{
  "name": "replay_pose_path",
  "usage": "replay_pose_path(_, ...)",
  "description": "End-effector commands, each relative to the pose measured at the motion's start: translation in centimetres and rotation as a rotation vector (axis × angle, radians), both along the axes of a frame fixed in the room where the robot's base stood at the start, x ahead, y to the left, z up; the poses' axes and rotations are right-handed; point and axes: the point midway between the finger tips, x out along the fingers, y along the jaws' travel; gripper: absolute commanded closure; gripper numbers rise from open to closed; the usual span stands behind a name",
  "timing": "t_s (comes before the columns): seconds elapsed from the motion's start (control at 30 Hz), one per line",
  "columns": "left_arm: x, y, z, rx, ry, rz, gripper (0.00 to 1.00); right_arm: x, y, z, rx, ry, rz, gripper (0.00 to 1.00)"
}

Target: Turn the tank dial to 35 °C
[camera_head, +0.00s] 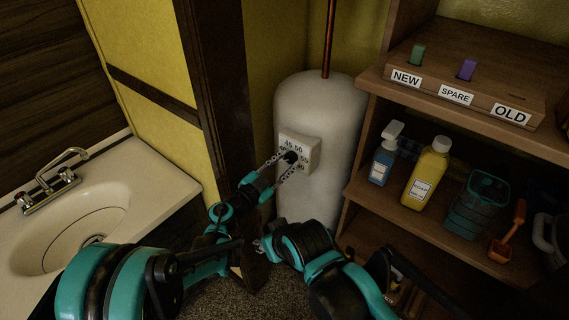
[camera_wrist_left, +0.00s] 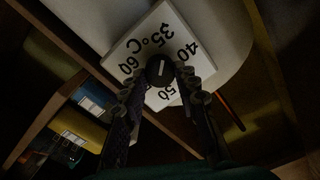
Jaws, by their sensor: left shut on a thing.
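The tank dial is a small black knob (camera_wrist_left: 160,70) with a white pointer line, on a white plate (camera_wrist_left: 127,48) marked 35°C, 40, 50 and 60 in the left wrist view. There the numbers look turned over, and the line runs nearly upright, with one end towards the 35°C mark. The plate also shows in the head view (camera_head: 309,143), on the front of a pale tank (camera_head: 312,95). My left gripper (camera_head: 290,158) is shut on the knob, one finger on each side. The fingers partly cover the lower marks.
Wooden shelves stand right of the tank, with a blue bottle (camera_head: 381,165), a yellow bottle (camera_head: 425,178) and a teal basket (camera_head: 478,208). A sink (camera_head: 60,240) is at the left. A dark wooden post (camera_head: 213,90) stands close left of the tank.

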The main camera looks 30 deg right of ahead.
Motion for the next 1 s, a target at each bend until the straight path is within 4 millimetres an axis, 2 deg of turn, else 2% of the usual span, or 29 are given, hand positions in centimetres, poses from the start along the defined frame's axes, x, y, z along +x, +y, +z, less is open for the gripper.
replay_pose_path(0.3, 0.0, 0.0, -0.04, -0.04, 0.097, -0.001, 0.99, 0.0, 0.0, -0.01, 0.0, 0.0, 0.0, 0.6)
replay_pose_path(0.8, -0.02, -0.01, -0.03, -0.046, 0.113, -0.001, 0.99, 0.01, 0.0, -0.01, 0.0, 0.0, 0.0, 0.6)
replay_pose_path(0.83, -0.02, -0.01, -0.03, -0.046, 0.113, -0.001, 0.65, 0.0, 0.0, -0.01, 0.0, 0.0, 0.0, 0.6)
replay_pose_path(0.9, -0.02, -0.01, -0.03, -0.046, 0.113, -0.001, 0.49, 0.0, 0.0, -0.01, 0.0, 0.0, 0.0, 0.6)
replay_pose_path(1.0, -0.01, 0.0, -0.03, -0.047, 0.113, 0.0, 0.49, 0.01, 0.0, -0.01, 0.0, 0.0, 0.0, 0.6)
